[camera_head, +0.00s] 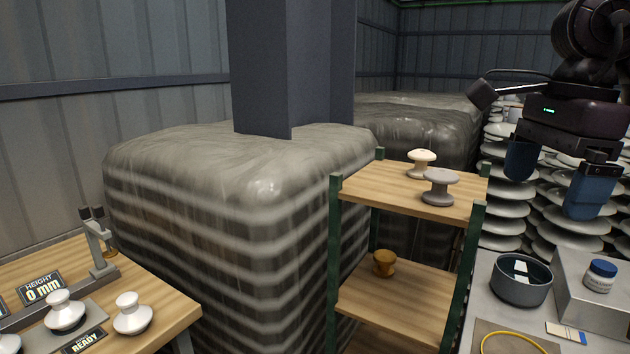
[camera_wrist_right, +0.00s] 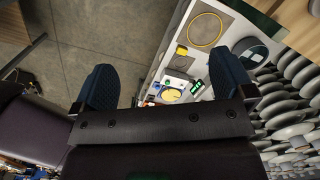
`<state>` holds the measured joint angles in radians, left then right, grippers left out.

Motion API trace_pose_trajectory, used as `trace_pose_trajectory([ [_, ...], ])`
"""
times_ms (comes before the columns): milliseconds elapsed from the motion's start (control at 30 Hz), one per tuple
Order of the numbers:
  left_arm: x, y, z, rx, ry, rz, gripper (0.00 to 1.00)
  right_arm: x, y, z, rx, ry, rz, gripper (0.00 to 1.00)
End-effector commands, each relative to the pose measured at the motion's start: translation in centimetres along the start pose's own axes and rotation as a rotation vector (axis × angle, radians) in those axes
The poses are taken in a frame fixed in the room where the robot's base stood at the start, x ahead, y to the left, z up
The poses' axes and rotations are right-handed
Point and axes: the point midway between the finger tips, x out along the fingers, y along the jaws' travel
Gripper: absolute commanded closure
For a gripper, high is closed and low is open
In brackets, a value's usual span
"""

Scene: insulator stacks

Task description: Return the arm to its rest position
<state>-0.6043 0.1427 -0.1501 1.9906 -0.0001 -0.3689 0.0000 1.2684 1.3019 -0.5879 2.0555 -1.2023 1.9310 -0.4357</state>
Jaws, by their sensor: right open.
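My right gripper (camera_head: 550,188) hangs at the upper right of the head view, its two blue fingers wide apart with nothing between them. It is above and behind the grey bench with the bowl, in front of the stacks of discs. In the right wrist view the open fingers (camera_wrist_right: 170,85) also show, with the bench and floor beyond them and nothing held. My left gripper is in neither view.
A wooden shelf (camera_head: 397,192) holds a cream and a grey insulator; a brown one sits below. Disc stacks (camera_head: 500,214) are close to my right gripper. A wrapped pallet (camera_head: 240,190) fills the middle.

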Motion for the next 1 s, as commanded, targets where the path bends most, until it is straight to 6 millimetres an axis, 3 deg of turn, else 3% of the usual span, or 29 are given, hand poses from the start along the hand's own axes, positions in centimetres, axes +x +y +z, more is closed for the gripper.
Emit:
trace_pose_trajectory([
  [233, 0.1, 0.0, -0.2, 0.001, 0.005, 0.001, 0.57, -0.8, -0.5, 4.7, 0.051, -0.3, -0.024, 0.0],
  [433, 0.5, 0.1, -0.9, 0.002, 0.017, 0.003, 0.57, -3.9, -0.5, 10.1, 0.098, -0.653, 0.001, 0.0],
  [700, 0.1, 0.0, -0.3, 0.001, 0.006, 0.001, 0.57, -7.1, -1.2, 16.1, 0.25, -1.177, 0.231, 0.0],
  [867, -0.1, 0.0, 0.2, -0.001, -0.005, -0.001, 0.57, -7.7, -3.3, 17.2, 0.439, -1.479, 0.448, 0.0],
  [1000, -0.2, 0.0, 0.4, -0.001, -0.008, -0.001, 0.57, -6.5, -6.5, 16.4, 0.681, -1.722, 0.669, 0.0],
])
